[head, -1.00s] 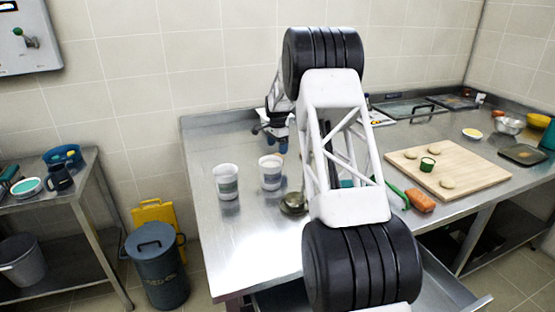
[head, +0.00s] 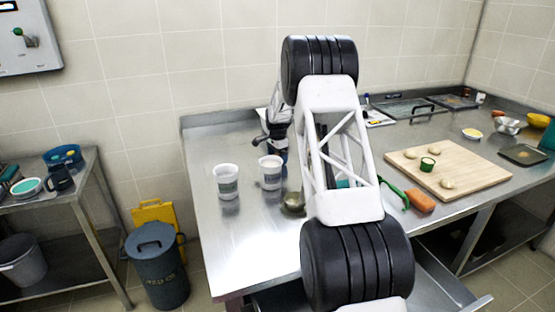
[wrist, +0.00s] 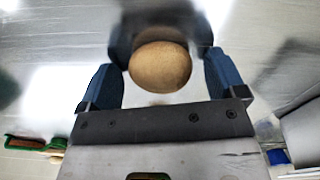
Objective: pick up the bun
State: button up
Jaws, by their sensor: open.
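A round brown bun (wrist: 160,66) shows in the wrist view on a shiny metal surface. My gripper (wrist: 164,80) is open, with one blue finger to the left of the bun and one to the right. A strip of surface shows between the bun and the gripper's palm, and I cannot tell whether either finger touches it. In the head view my gripper (head: 276,150) is over the back of the steel table (head: 245,255), partly behind my own arm. I cannot make out the bun in that view.
Two white cups (head: 226,180) (head: 270,172) and a small round dark object (head: 293,203) stand on the table near my arm. The table's front left is clear.

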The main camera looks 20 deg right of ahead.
aim_at(277, 155)
dwell(0.5)
jog(key=c, duration=1)
jog(key=shift+r, duration=0.1)
jog(key=shift+r, duration=4.95)
